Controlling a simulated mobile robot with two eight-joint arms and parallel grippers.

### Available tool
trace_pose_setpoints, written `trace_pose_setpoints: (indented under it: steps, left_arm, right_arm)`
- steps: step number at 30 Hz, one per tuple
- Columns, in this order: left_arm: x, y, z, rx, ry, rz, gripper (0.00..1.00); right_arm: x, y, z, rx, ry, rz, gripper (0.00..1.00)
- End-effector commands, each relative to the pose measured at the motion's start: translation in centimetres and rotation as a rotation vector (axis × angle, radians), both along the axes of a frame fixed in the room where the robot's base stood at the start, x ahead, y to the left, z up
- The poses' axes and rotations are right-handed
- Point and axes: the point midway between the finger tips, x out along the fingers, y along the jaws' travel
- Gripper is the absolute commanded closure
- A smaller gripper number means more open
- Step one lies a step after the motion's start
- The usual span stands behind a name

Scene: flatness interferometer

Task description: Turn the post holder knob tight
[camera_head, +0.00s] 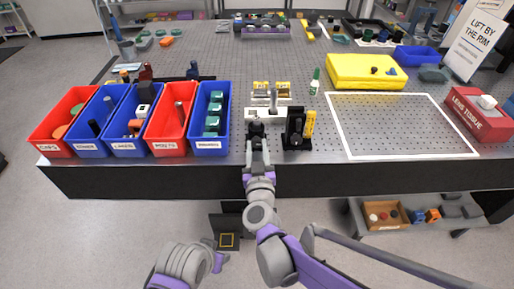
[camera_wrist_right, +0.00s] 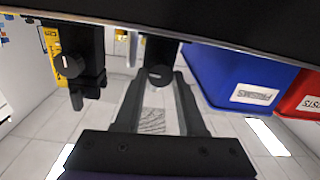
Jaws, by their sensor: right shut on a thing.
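The post holder (camera_wrist_right: 158,50) is a black upright piece at the front edge of the bench, with a round dark knob (camera_wrist_right: 160,75) facing the right wrist camera. My right gripper (camera_wrist_right: 160,80) is shut on the knob, with one finger on each side of it. In the head view, my right gripper (camera_head: 257,143) reaches the front edge of the bench and partly hides the post holder. I cannot tell the knob's turn angle.
A black mount (camera_head: 297,130) with its own knob and a yellow part stands just right of the gripper. The blue prisms bin (camera_head: 227,145) and other bins stand to the left. A white-outlined area (camera_head: 400,125) to the right is clear. A yellow box (camera_head: 365,72) lies behind it.

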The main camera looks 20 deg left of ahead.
Motion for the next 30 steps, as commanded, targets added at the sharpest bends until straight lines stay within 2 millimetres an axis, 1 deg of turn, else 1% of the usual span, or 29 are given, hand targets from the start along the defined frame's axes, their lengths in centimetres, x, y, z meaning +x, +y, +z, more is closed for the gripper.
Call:
trace_pose_setpoints:
  steps: [8, 30]
  left_arm:
    - [0.0, 0.0, -0.4, 0.0, 0.001, 0.0, 0.5]
    - [-0.1, 0.0, -1.4, 0.0, 0.004, 0.0, 0.5]
  right_arm:
    - [0.0, 0.0, -0.1, 0.157, 0.045, 0.001, 1.0]
    - [0.0, -0.1, -0.2, 0.827, 0.239, 0.0, 1.0]
